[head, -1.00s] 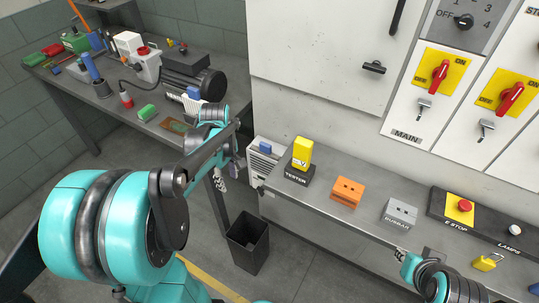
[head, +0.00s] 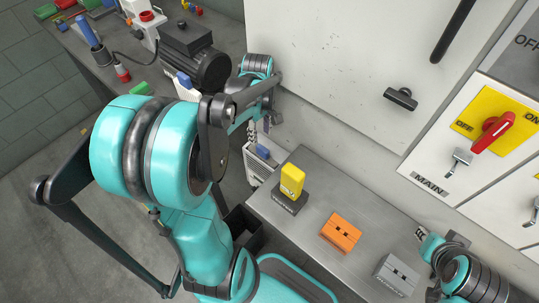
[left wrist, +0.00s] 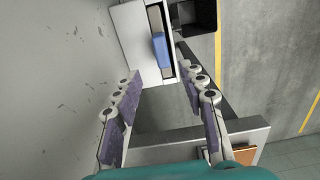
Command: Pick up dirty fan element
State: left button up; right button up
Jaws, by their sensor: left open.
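A white box with a slatted front (head: 262,168) stands low by the wall, past the bench's left end. A blue handle-like piece (head: 263,153) is on it. In the left wrist view the white box (left wrist: 135,40) is ahead, with the blue piece (left wrist: 160,50) in its open side beside a pale edged panel. Whether that panel is the dirty fan element I cannot tell. My left gripper (head: 259,137) is open and empty just above the box; its padded fingers (left wrist: 162,78) are spread short of it. My right gripper (head: 420,235) shows only in part at lower right.
A yellow tester (head: 292,180) and an orange block (head: 341,232) stand on the grey bench (head: 310,205), with a grey block (head: 397,274) nearer. A black bin (head: 242,225) is below. A motor (head: 195,55) sits on the left bench. White cabinet doors rise behind.

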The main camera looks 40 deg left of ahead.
aim_at(260, 146)
pick_arm(q)
notch_tip(260, 146, down, 2)
jog(key=shift+s+f+b, duration=0.1)
jog(key=shift+b, duration=0.3)
pick_arm(e)
jog(key=shift+s+f, duration=0.15)
jog(key=shift+f, duration=0.4)
pick_arm(q)
notch_tip(260, 146, down, 5)
jog(key=b, duration=0.3)
jog(key=shift+s+a, duration=0.1)
jog(key=shift+a, duration=0.05)
pick_arm(e)
notch_tip(260, 146, down, 3)
jog(key=shift+r, duration=0.2)
pick_arm(q)
grip_shut()
